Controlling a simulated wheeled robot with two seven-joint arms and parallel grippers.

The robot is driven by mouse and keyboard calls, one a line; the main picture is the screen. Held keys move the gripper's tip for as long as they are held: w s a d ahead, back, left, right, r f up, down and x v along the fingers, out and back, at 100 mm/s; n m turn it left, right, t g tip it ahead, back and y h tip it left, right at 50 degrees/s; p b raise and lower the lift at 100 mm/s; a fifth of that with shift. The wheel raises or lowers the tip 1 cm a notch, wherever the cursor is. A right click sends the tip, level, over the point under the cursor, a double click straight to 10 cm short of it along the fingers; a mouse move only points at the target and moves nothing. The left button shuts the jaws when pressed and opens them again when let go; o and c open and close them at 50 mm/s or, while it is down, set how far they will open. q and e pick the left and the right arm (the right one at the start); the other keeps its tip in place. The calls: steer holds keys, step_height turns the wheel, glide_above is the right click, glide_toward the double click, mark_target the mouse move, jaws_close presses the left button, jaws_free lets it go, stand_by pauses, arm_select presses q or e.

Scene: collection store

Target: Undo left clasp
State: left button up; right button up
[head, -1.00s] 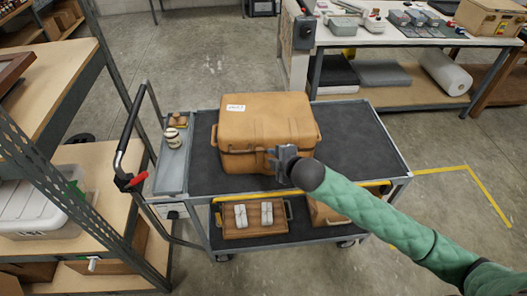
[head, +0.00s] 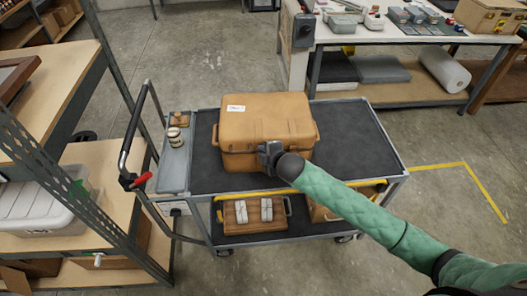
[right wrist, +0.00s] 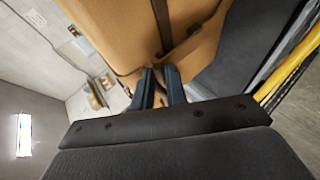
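The tan case (head: 266,118) stands closed on the cart's top, a white label on its lid. In the head view my right gripper (head: 268,152) is at the case's front, right of the middle, and covers part of the front. In the right wrist view the two dark fingers (right wrist: 161,78) point at the case (right wrist: 120,30) with a narrow gap between them. A tan clasp-like strip (right wrist: 186,42) crosses the seam just beyond the fingertips. I cannot tell whether they touch it. The left clasp cannot be made out in the head view. My left gripper is not in view.
The cart (head: 350,130) has free dark mat right of the case. Its lower shelf holds a wooden box (head: 236,216) with two pale pieces. Small items stand on the cart's left side tray (head: 172,170). A shelf rack (head: 75,205) stands at left, a worktable (head: 400,35) behind.

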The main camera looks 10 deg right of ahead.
jaws_close()
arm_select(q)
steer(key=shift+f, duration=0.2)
